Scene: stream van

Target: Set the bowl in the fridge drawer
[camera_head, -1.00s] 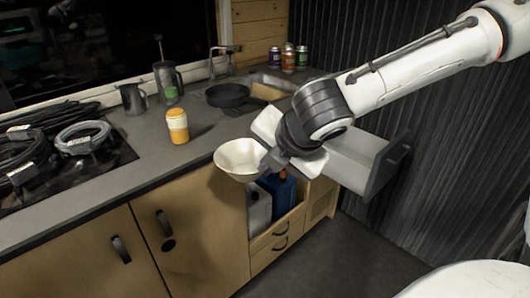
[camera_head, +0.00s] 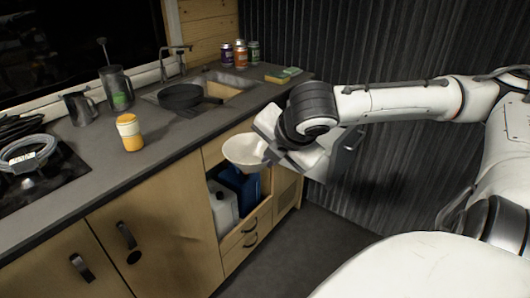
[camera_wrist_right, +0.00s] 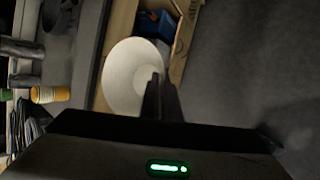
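The white bowl (camera_head: 243,151) is held in the air in front of the counter's cabinets. It also shows in the right wrist view (camera_wrist_right: 122,75), with the dark fingers at its rim. My right gripper (camera_head: 268,155) is shut on the bowl's right rim. My left gripper is not in view.
The counter holds a yellow-and-white jar (camera_head: 130,133), a black pan (camera_head: 180,97) by the sink, and several cans at the back. Floor (camera_head: 315,240) in front is clear.

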